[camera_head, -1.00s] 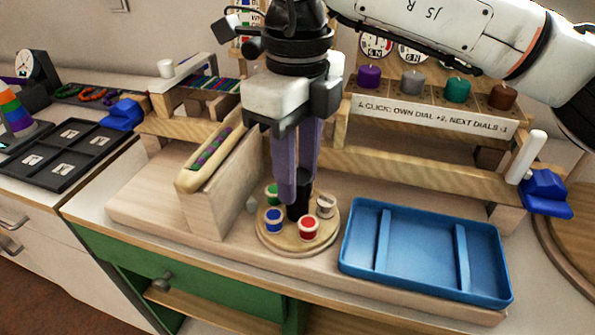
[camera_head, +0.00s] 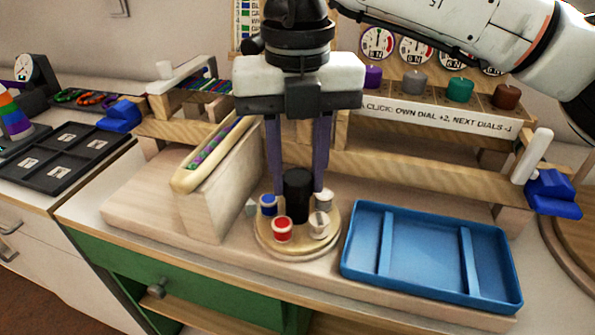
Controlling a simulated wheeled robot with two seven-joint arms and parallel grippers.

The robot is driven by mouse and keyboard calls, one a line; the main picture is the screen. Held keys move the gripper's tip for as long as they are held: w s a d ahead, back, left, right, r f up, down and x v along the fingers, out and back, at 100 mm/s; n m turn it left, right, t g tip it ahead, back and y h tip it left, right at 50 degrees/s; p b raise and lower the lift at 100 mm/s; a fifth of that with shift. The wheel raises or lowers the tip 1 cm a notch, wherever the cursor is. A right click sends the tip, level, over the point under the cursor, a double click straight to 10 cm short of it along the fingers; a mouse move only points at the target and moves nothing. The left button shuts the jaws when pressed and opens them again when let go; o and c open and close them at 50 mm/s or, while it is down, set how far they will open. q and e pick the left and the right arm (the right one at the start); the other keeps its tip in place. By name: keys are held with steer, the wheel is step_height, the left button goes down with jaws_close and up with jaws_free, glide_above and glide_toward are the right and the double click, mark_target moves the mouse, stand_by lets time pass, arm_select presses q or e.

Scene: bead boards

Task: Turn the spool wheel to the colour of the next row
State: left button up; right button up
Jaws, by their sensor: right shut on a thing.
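The round wooden spool wheel (camera_head: 262,240) sits on the bench board, with a black knob (camera_head: 298,196) upright at its centre. It carries a red spool (camera_head: 282,229) at the front, a blue spool (camera_head: 268,205) at the left, a silver-white spool (camera_head: 320,225) at the front right and a pale spool (camera_head: 324,199) behind that. The far side is hidden by the knob and fingers. My right gripper (camera_head: 299,190) points down, its purple fingers on either side of the knob, shut on it. My left gripper is out of view.
A small grey pointer (camera_head: 251,206) stands left of the wheel. A slanted wooden holder with a bead strip (camera_head: 210,155) is at the left, close to the gripper. An empty blue tray (camera_head: 430,255) lies right.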

steer(key=shift+r+m, duration=0.1)
steer(key=shift+m, duration=0.5)
steer(key=o, duration=1)
steer(key=shift+o, duration=0.2)
step_height(320, 180, up, 10)
steer(key=p, duration=0.1)
steer(key=shift+p, duration=0.35)
steer(key=shift+r, duration=0.1)
